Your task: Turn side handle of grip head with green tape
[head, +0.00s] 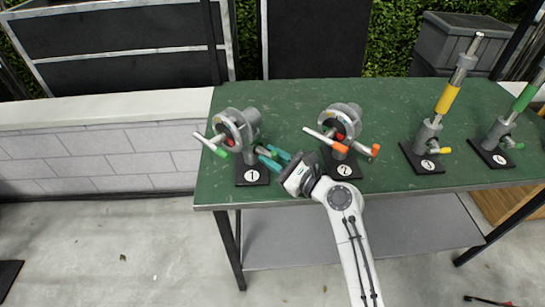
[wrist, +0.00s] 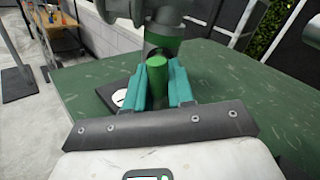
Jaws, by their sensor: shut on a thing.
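The grip head with green tape (head: 237,128) is a grey round head on a black base marked 1, at the left of the green table. Its long silver handle with a green end (head: 212,146) points left. My gripper (head: 270,157) reaches in from the right, beside the lower part of this head. In the wrist view, the teal fingers are shut on the green side handle (wrist: 158,74), which points toward the camera. The handle's far end is hidden behind the fingers in the head view.
A similar grip head with orange handles (head: 342,124) stands close to the right of my gripper. Farther right stand a yellow-taped post (head: 447,98) and a green-taped post (head: 520,100). The green table's (head: 300,95) back middle is clear.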

